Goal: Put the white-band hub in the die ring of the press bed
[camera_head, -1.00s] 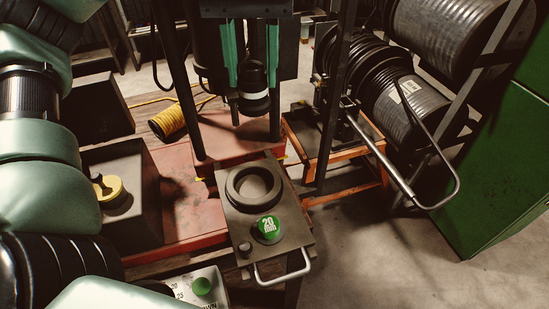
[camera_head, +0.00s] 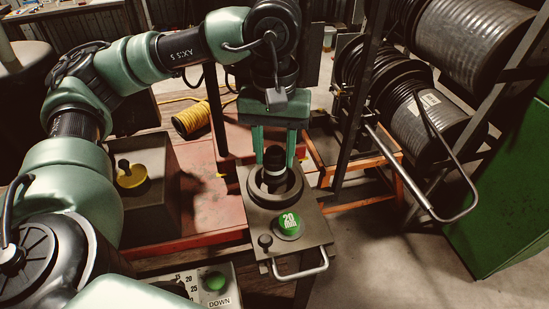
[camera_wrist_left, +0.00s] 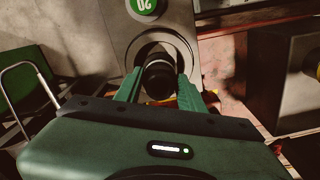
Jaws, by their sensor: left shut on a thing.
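My left gripper (camera_head: 274,158) points down over the press bed (camera_head: 312,232), its two green fingers shut on the white-band hub (camera_head: 274,164), a black cylinder with a pale band. The hub is upright, and its lower end is within the opening of the dark die ring (camera_head: 256,198) as seen from the head. In the left wrist view the hub (camera_wrist_left: 159,80) sits between the fingertips, with the die ring (camera_wrist_left: 172,33) around its far side. I cannot tell whether the hub touches the bottom of the ring. My right gripper is not in view.
A green 20 mm button (camera_head: 289,225) and a small dark knob (camera_head: 265,241) sit on the bed in front of the ring. A control box (camera_head: 218,286) is at front. Hose reels (camera_head: 440,118) stand at right.

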